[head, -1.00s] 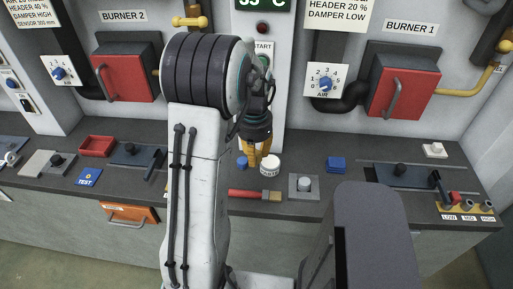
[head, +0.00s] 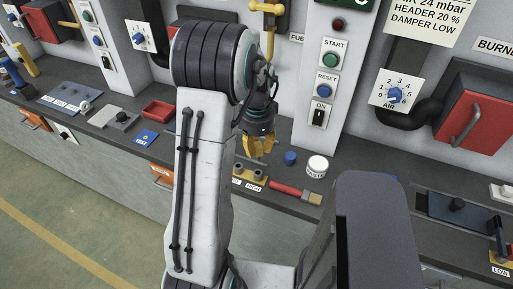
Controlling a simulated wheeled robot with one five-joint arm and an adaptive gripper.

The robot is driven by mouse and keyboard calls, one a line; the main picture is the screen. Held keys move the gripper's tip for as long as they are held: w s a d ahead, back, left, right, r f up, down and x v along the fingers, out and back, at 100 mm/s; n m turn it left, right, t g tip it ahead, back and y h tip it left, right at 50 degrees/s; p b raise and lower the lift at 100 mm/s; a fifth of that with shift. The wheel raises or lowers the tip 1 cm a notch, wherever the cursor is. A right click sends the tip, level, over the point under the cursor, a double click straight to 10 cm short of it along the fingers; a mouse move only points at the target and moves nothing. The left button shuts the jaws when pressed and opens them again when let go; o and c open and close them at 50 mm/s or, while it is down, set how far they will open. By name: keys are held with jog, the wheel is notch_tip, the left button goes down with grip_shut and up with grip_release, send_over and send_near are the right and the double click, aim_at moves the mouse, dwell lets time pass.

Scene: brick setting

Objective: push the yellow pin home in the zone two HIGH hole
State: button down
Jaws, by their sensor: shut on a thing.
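My gripper (head: 257,150) hangs from the arm in the middle of the head view, its yellow-orange fingers pointing down. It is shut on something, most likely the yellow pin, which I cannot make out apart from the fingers. Just below stands a yellow strip (head: 244,180) with dark round sockets, partly hidden by my arm. The label HIGH (head: 254,188) is on its right end, by the right socket (head: 259,176). The gripper appears above the strip, with a visible gap in the picture. I cannot tell if it lines up with the HIGH hole.
Right of the strip lie a red-handled brush (head: 296,192), a blue knob-like piece (head: 290,158) and a white round tub (head: 317,166). A red tray (head: 158,111) and blue TEST card (head: 145,138) are to the left. The control panel (head: 329,80) rises behind.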

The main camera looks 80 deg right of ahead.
aim_at(258, 158)
jog(key=shift+d+m, duration=0.25)
jog(key=shift+m, duration=0.75)
jog(key=shift+f, duration=0.1)
jog(key=shift+f+b, duration=1.75)
jog(key=shift+f, duration=1.05)
jog(key=shift+f+b, duration=1.8)
jog(key=shift+f, duration=0.3)
jog(key=shift+c, duration=2.4)
grip_release()
jog(key=shift+r, duration=0.2)
jog(key=shift+r+p, duration=2.25)
jog(key=shift+r, duration=0.65)
